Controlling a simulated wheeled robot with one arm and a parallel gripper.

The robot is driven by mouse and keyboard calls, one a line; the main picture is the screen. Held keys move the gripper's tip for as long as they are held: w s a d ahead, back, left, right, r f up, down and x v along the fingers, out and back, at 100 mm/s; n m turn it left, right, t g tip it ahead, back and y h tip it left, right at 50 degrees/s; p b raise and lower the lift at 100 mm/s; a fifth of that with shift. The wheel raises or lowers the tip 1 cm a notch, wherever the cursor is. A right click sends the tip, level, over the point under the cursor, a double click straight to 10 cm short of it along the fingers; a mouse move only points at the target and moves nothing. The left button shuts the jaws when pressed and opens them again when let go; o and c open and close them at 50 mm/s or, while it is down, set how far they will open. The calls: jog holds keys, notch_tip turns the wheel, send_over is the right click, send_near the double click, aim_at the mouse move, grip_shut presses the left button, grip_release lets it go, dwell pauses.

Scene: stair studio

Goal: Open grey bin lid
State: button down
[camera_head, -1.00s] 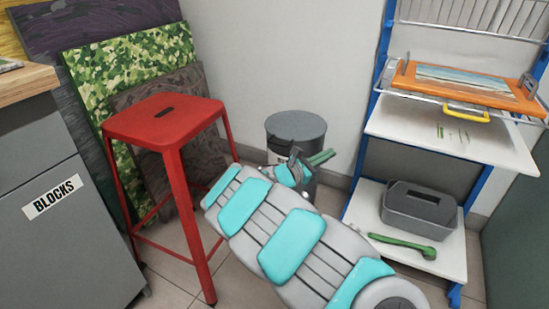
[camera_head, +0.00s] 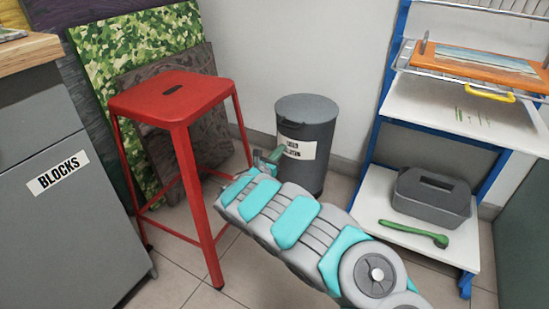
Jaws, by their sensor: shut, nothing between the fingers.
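The grey bin (camera_head: 307,150) stands on the floor against the back wall, with a white label on its front. Its round grey lid (camera_head: 306,107) lies flat on top and looks closed. My gripper (camera_head: 279,152) is shut and empty, in front of the bin's left side and below the lid. I cannot tell whether its tip touches the bin. My arm covers the lower front of the bin.
A red stool (camera_head: 173,100) stands close to the left of my gripper. A blue-framed rack (camera_head: 378,128) stands to the right, with a grey toolbox (camera_head: 431,195) and a green tool (camera_head: 413,232) on its lower shelf. A grey cabinet (camera_head: 60,225) marked BLOCKS stands at the left.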

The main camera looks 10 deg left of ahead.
jog(key=w+r, duration=0.1)
jog(key=r, duration=0.1)
jog(key=w+d+r, duration=0.1)
jog(key=w+r, duration=0.1)
jog(key=shift+w, duration=0.1)
dwell(0.4)
